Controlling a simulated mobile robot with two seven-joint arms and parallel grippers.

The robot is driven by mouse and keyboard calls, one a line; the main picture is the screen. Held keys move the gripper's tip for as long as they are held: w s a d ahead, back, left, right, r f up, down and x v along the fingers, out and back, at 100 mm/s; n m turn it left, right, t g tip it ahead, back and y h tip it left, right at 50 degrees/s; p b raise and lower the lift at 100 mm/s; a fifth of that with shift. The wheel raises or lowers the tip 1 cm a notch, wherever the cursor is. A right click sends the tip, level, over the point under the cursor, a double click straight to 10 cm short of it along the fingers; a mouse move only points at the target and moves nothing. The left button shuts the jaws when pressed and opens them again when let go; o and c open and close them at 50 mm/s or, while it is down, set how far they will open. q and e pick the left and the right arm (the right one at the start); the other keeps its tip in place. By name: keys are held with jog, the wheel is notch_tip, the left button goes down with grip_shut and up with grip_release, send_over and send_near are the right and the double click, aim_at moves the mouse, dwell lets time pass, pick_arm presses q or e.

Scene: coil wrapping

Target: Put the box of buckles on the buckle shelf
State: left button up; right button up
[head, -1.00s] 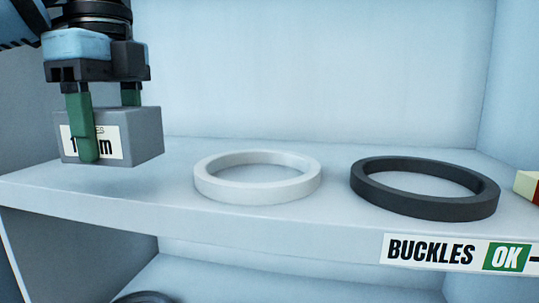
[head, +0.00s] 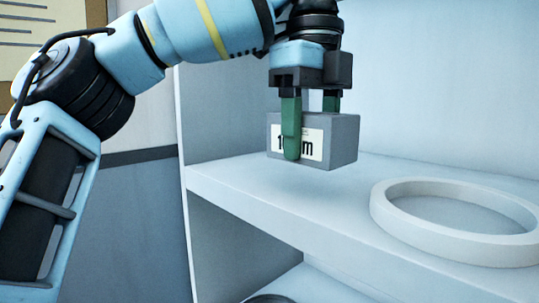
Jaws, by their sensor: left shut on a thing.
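The box of buckles (head: 345,140) is a small grey box with a white label, partly covered by a green finger. My left gripper (head: 310,128) is shut on it from above, one finger on the label side and one behind. The box is over the left part of the buckle shelf (head: 270,195); I cannot tell for sure whether its underside touches the shelf. The part of the shelf edge with the BUCKLES label is out of view now. My right gripper is not in view.
A white ring (head: 455,247) lies on the shelf to the right of the box. The shelf's left side wall (head: 220,110) stands left of the box. A dark round thing (head: 268,298) shows on a lower level. The shelf between box and ring is clear.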

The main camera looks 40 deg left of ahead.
pick_arm(q)
jog(key=a, duration=0.3)
jog(key=shift+w+a+f, duration=0.1)
jog(key=shift+w+a, duration=0.15)
jog(key=shift+w, duration=0.1)
send_over(255, 171)
jog(key=d, duration=0.2)
jog(key=shift+s+a+f+p, duration=0.15)
jog(key=shift+s+f+p, duration=0.15)
jog(key=shift+f+p, duration=0.05)
jog(key=shift+w+a, duration=0.1)
jog(key=shift+a, duration=0.1)
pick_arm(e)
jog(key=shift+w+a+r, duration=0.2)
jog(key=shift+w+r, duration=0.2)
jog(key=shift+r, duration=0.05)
pick_arm(q)
jog(key=shift+a, duration=0.35)
jog(key=shift+a+f, duration=0.25)
jog(key=shift+f, duration=0.1)
notch_tip(255, 171, down, 2)
jog(key=shift+f+p, duration=0.1)
jog(key=shift+p, duration=0.3)
jog(key=shift+w+f, duration=0.15)
jog(key=shift+f, duration=0.25)
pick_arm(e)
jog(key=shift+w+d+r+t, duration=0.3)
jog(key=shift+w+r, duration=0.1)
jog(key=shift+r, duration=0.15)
